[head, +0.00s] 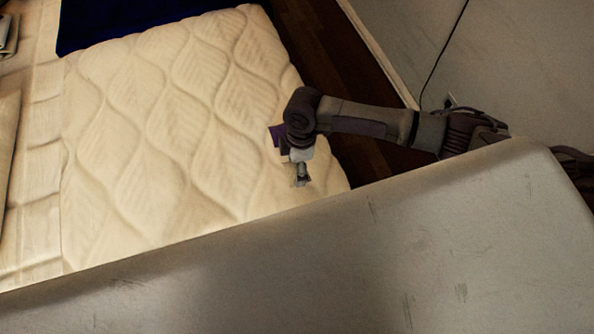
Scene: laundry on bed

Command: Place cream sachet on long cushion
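I cannot make out a cream sachet in the head view; it may be hidden or blend with the cream mattress. No long cushion can be identified for certain; a pale beige padded shape (7,140) is cut off by the left edge. My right gripper (302,180) points down over the right side of the quilted mattress (170,130). Its fingers are small and dark, and whether they hold anything is unclear. My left gripper is out of view.
A dark blue cloth (125,20) lies across the far end of the bed. Wooden floor (325,50) and a grey wall (520,60) with a black cable are at the right. A large pale grey surface fills the foreground. The mattress middle is clear.

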